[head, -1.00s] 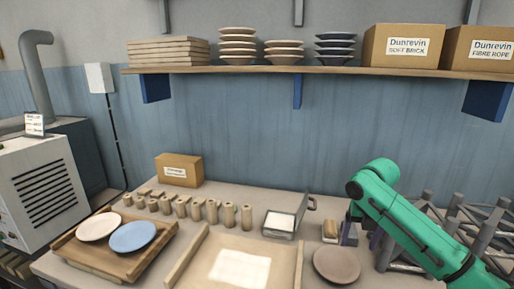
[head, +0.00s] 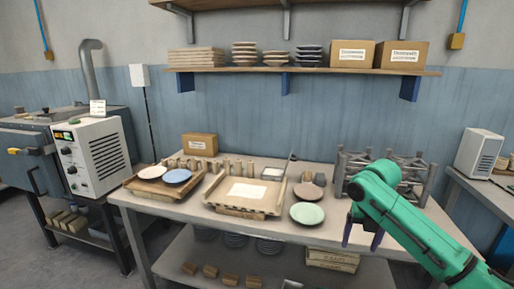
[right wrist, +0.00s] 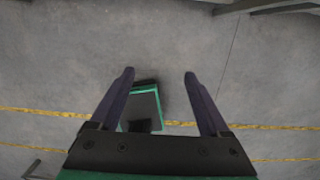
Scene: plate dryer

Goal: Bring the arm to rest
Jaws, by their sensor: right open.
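My right arm is green and comes in from the right in the head view. Its gripper (head: 362,236) hangs at the front edge of the workbench (head: 165,218), to the right of the pale green plate (head: 307,213). In the right wrist view the two dark fingers (right wrist: 160,85) are spread apart with nothing between them but a view of the floor (right wrist: 60,80) and a green and dark part lower down, likely my own base. My left gripper does not show in either view.
On the bench are a wooden tray (head: 141,186) with a white plate (head: 152,172) and a blue plate (head: 176,176), a larger wooden tray (head: 218,198), a mauve plate (head: 307,191) and a grey rack (head: 349,160). A shelf (head: 225,70) holds stacked plates and boxes.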

